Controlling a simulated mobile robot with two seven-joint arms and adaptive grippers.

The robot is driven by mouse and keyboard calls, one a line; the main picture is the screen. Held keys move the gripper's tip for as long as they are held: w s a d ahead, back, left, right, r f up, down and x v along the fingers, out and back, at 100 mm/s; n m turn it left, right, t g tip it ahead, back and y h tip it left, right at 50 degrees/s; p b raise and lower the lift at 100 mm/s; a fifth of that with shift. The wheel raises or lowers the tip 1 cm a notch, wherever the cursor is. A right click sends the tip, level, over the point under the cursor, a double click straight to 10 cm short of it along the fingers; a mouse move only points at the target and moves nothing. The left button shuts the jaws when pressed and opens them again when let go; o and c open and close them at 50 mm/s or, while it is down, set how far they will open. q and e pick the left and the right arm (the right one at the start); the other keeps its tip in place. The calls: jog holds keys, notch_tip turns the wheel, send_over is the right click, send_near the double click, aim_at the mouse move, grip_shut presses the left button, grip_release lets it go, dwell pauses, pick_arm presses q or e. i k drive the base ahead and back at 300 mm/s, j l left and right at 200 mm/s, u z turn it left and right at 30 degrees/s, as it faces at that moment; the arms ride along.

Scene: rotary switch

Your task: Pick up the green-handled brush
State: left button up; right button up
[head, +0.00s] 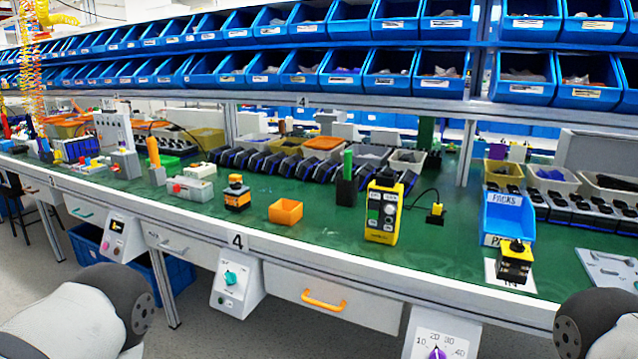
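A green upright handle (348,164) stands in a black block-shaped holder (346,192) near the middle of the green bench top; it looks like the green-handled brush. No bristles show, and its lower end is hidden in the holder. Grey and dark links of my arms show at the lower left and lower right corners. Neither gripper is in view.
A yellow-black device (383,209) stands just right of the holder, and an orange bin (286,211) sits to its front left. An orange upright handle (153,152) is further left. Black trays (272,161) line up behind. Blue bins (343,68) hang above. Green bench top is clear around the orange bin.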

aim_at(348, 166)
jog(key=i+j+z, duration=0.1)
jog(key=j, duration=0.25)
jog(key=i+j+z, duration=0.1)
jog(key=j, duration=0.3)
jog(key=i+j+z, duration=0.15)
jog(key=j, duration=0.25)
jog(key=i+j+z, duration=0.1)
jog(key=j, duration=0.3)
jog(key=i+j+z, duration=0.1)
jog(key=j, duration=0.3)
